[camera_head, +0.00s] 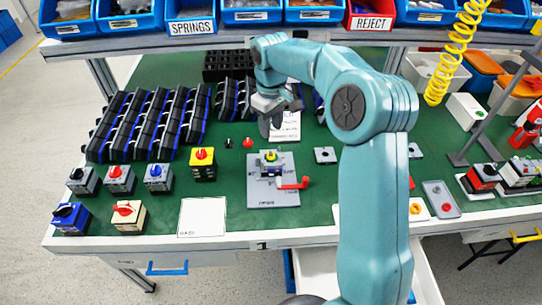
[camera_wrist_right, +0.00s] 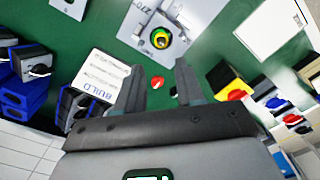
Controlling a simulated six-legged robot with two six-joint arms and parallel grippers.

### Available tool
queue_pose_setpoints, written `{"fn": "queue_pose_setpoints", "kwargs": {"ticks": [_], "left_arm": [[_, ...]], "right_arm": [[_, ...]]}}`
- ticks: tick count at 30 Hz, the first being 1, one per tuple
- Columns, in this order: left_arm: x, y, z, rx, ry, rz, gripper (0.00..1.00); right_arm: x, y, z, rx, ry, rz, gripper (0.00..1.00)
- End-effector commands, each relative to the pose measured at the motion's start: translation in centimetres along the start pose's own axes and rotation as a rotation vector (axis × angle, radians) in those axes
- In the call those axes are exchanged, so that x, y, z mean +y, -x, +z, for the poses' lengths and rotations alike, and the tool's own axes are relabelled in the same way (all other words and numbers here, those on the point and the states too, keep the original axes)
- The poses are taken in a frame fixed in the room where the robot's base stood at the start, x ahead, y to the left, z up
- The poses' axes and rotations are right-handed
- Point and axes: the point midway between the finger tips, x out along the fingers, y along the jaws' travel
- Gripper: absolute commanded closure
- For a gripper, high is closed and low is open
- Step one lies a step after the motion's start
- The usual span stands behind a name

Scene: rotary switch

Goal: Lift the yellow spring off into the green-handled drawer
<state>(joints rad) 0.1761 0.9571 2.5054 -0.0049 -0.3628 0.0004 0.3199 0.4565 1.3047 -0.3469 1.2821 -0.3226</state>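The yellow spring (camera_head: 270,156) appears as a small yellow ring on top of the fixture in the middle of the grey plate (camera_head: 262,190). My left gripper is not in view.
A red crank handle (camera_head: 292,184) sticks out right of the fixture. A small red knob (camera_head: 248,142) lies behind it. Rows of black-and-blue units (camera_head: 150,120) and several switches stand left. A blue-handled drawer (camera_head: 167,268) is at the front left. Bins (camera_head: 192,15) line the shelf.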

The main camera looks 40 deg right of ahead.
Motion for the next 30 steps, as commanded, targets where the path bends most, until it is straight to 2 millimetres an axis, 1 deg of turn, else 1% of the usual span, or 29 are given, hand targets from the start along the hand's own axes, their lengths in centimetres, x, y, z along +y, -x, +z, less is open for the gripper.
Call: {"fn": "queue_pose_setpoints", "kwargs": {"ticks": [1, 3, 6, 11, 18, 22, 28, 29, 30], "left_arm": [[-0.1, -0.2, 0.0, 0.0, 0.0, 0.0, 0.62], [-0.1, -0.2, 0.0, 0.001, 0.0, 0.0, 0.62], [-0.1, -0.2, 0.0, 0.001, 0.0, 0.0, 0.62], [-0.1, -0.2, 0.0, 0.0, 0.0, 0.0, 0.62], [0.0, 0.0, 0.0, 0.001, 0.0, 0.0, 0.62], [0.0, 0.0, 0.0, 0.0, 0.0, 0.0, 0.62], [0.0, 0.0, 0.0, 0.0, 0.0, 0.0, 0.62], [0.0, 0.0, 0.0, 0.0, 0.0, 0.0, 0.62], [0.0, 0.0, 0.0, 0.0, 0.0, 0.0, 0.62]], "right_arm": [[-0.1, -1.3, 0.1, -0.005, 0.0, -0.002, 0.63], [-0.1, -2.6, 0.1, -0.004, 0.0, -0.002, 0.63], [-0.1, -3.7, 0.1, -0.002, -0.001, -0.002, 0.63], [0.0, -4.8, 0.1, -0.002, -0.001, -0.002, 0.63], [-0.2, -8.6, 0.2, -0.005, 0.0, -0.002, 0.63], [-0.1, -9.4, 0.1, -0.002, -0.001, -0.001, 0.63], [-0.1, -9.5, 0.1, -0.001, -0.001, -0.001, 0.63], [-0.1, -9.5, 0.1, -0.001, -0.001, -0.001, 0.72], [-0.1, -9.5, 0.1, -0.001, -0.001, -0.001, 0.85]]}}
